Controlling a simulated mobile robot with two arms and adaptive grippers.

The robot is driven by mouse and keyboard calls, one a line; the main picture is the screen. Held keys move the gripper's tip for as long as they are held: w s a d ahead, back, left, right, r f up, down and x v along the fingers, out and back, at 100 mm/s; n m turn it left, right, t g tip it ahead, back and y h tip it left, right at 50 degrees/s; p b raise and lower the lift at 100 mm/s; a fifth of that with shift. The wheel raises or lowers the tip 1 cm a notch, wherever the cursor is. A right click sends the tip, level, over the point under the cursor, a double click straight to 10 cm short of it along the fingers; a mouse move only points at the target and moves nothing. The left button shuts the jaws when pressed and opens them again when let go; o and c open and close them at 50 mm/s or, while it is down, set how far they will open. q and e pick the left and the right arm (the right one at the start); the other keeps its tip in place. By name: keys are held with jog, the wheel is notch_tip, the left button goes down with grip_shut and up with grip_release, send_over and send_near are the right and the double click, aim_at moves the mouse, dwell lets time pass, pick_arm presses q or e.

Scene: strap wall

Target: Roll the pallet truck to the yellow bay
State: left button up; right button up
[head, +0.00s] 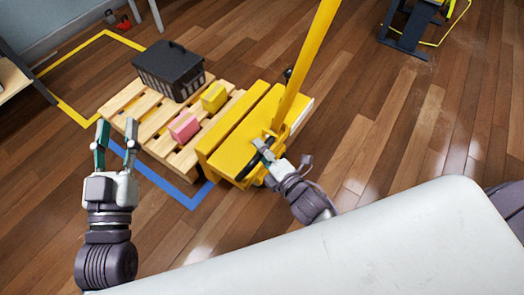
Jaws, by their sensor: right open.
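The yellow pallet truck (220,146) stands in the middle of the head view, its long yellow handle (310,55) rising to the top edge. In front of it lies a wooden pallet (150,113) carrying a black crate (170,70), a pink box (184,127) and a yellow box (214,97). My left gripper (116,124) is open and empty, its fingers upward near the pallet's left corner. My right gripper (268,152) is open at the foot of the handle; whether it touches the truck is unclear. Yellow floor tape (78,113) outlines a bay at the upper left.
Blue floor tape (180,196) runs around the pallet's near side. A table or shelf (12,80) stands at the left edge. A dark stand (405,30) with more yellow tape (456,22) is at the upper right. The wooden floor right of the truck is clear.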

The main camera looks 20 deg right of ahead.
grip_shut()
dwell(0.5)
